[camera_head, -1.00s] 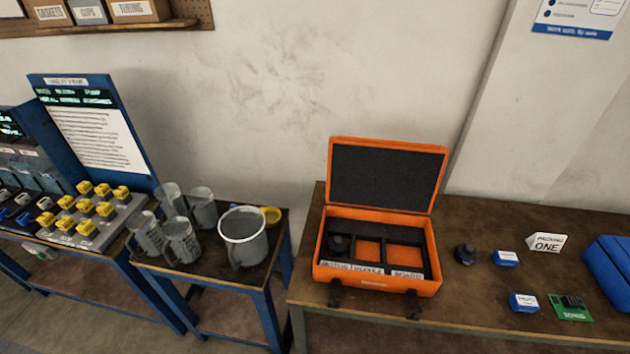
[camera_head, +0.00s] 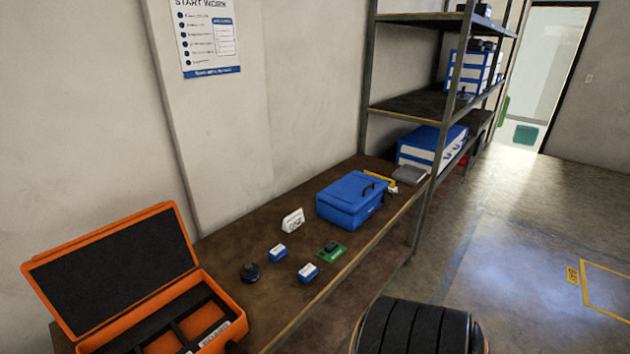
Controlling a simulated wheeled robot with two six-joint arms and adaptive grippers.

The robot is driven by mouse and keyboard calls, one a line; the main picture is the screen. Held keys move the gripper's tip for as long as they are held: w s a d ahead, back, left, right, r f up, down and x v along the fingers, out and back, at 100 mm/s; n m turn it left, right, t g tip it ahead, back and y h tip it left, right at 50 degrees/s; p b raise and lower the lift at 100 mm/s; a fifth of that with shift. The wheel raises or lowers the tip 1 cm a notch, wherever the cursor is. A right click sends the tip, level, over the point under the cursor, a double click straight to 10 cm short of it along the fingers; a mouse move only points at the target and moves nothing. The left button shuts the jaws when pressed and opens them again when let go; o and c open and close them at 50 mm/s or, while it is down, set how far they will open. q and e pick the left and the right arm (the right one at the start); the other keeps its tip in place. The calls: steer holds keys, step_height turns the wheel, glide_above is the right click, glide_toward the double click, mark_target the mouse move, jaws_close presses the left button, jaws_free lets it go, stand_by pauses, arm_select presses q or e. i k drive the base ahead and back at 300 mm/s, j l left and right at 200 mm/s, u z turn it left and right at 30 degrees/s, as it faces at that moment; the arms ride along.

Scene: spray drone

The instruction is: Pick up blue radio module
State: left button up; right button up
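Two small blue-and-white box modules lie on the brown workbench (camera_head: 225,262). One blue module (camera_head: 278,252) is farther back, beside the white sign. The other blue module (camera_head: 308,273) is nearer the front edge. Their labels are too small to read, so I cannot tell which is the radio. A black round motor (camera_head: 249,272) lies to their left and a green board (camera_head: 331,251) to their right. Neither of my grippers is in view.
An open orange case (camera_head: 120,255) with compartments stands at the bench's left. A closed blue toolbox (camera_head: 351,199) stands at the right, and a small white sign (camera_head: 293,221) behind the modules. A metal shelf (camera_head: 420,103) rises beyond. Open floor (camera_head: 500,260) lies to the right.

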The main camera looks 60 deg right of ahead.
mark_target(310, 270)
steer(key=z, duration=1.85)
steer(key=i+l+u, duration=0.1)
steer(key=u, duration=0.4)
steer(key=l+u, duration=0.2)
steer(key=u, duration=0.3)
steer(key=i+l+u, duration=0.1)
steer(key=l+u, duration=0.15)
steer(key=u, duration=0.2)
